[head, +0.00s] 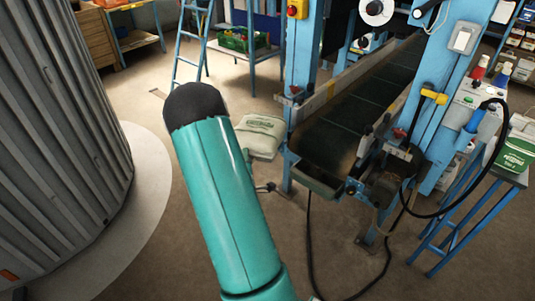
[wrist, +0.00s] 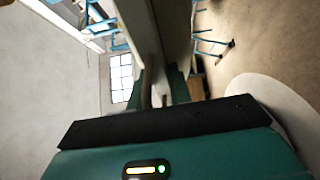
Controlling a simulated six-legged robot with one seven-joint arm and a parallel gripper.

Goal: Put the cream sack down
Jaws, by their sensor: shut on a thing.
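The cream sack (head: 258,137) shows in the head view just right of my teal arm, in front of the conveyor's near left post. It has a green printed band, and my arm hides its left edge. In the wrist view my gripper (wrist: 159,92) shows only its finger ends beyond the dark edge of its body. The fingers are shut on a narrow pale part of the cream sack (wrist: 157,94). I cannot tell whether anything supports the sack from below.
A dark conveyor belt (head: 358,112) in a blue frame stands right of the sack. Another sack, white and green (head: 517,150), sits on a blue stand (head: 462,225) at the right. A ribbed grey silo (head: 55,140) stands on a pale round base at left. Black cables hang before the conveyor.

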